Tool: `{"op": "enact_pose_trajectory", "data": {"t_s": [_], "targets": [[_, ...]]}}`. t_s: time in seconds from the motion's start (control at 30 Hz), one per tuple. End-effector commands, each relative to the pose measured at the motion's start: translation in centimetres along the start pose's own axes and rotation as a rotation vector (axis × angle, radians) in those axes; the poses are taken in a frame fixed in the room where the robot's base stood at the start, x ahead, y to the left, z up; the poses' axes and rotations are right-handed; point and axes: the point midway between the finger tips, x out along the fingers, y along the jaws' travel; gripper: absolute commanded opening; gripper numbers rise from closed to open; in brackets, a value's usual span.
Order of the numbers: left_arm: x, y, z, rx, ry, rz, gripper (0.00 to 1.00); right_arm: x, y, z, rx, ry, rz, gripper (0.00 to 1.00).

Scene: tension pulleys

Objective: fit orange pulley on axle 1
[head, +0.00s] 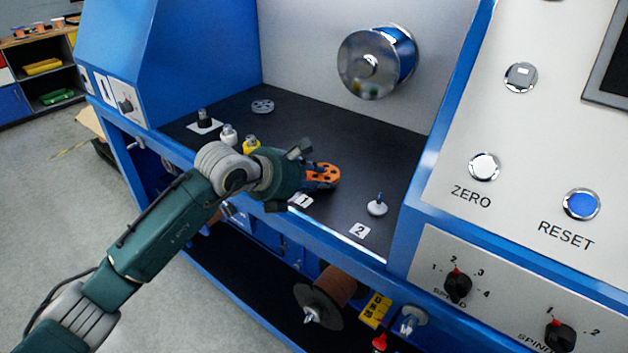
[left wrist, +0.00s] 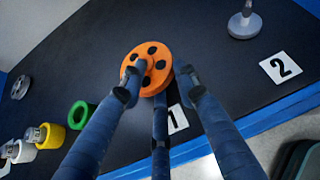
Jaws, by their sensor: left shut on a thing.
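The orange pulley (head: 324,175), a flat disc with dark holes, is held by my left gripper (head: 308,174) above the black deck near the label 1 (head: 302,200). In the left wrist view the pulley (left wrist: 147,62) sits between the dark fingers of the gripper (left wrist: 155,82), its holed face toward the camera. The label 1 (left wrist: 177,119) is partly covered by a finger there. Axle 1 is not visible; the pulley and gripper may hide it. I cannot tell whether the pulley touches an axle. My right gripper is not in view.
A grey axle (head: 377,206) stands by the label 2 (head: 360,230). A grey disc (head: 262,106) lies farther back. White (head: 228,135) and yellow (head: 251,143) pulleys stand to the left. A shiny drum (head: 374,62) projects from the back wall.

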Motion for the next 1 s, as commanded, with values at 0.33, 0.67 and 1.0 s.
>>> {"op": "enact_pose_trajectory", "data": {"t_s": [0.33, 0.67, 1.0], "targets": [[0.3, -0.7, 0.1, 0.000, -0.005, -0.012, 0.00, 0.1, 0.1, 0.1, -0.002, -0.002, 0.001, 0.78], [0.1, -0.8, 0.7, 0.003, -0.025, -0.013, 0.00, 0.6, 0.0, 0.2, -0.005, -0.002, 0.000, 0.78], [0.1, -0.8, 0.8, 0.004, -0.028, -0.012, 0.00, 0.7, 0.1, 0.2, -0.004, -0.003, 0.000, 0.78]]}}
